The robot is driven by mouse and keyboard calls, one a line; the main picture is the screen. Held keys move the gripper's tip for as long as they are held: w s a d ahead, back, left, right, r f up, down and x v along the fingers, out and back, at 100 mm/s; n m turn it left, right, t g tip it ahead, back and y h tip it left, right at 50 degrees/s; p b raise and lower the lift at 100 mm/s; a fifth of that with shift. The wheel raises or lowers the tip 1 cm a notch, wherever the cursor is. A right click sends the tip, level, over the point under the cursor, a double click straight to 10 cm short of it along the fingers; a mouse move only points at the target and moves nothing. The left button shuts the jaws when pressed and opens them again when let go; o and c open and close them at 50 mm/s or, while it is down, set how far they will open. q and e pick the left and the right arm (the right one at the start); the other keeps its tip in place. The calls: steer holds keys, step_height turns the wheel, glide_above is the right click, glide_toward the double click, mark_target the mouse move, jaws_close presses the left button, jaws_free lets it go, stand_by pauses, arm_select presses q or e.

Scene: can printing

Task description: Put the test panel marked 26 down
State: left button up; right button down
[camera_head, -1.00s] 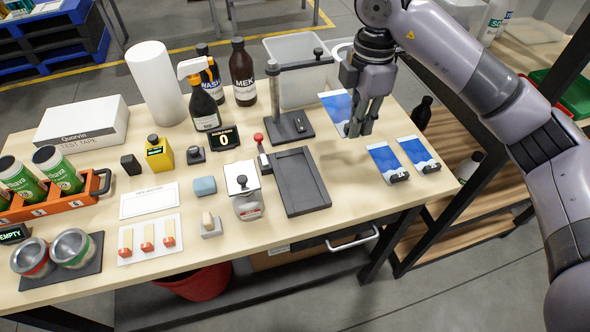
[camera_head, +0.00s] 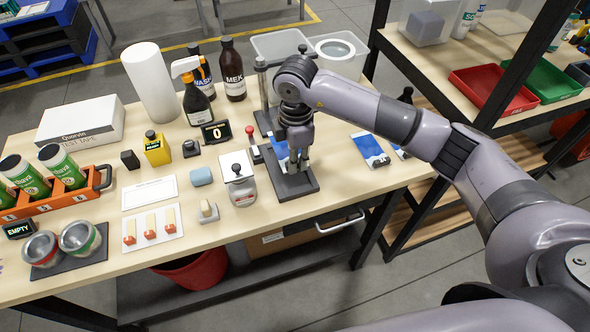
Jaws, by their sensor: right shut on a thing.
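My right gripper (camera_head: 298,166) is shut on a blue and white test panel (camera_head: 279,149), partly hidden behind the fingers. The panel is over the far part of the flat dark tray (camera_head: 300,188). I cannot tell whether it touches the tray, and no number on it is readable. My left gripper is not in view.
The table (camera_head: 345,184) is bare to the tray's right.

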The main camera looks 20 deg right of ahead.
mark_target(296, 184)
step_height(296, 184, down, 2)
steer(key=shift+f, duration=0.4)
step_height(296, 184, down, 3)
steer(key=shift+f+p, duration=0.15)
steer(key=shift+p, duration=0.55)
steer(key=shift+f, duration=0.45)
steer(key=c, duration=1.8)
jaws_free()
steer(key=shift+c, duration=0.2)
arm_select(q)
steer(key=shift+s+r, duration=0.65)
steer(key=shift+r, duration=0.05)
arm_select(e)
steer(key=shift+o, duration=1.2)
steer(key=shift+r, duration=0.1)
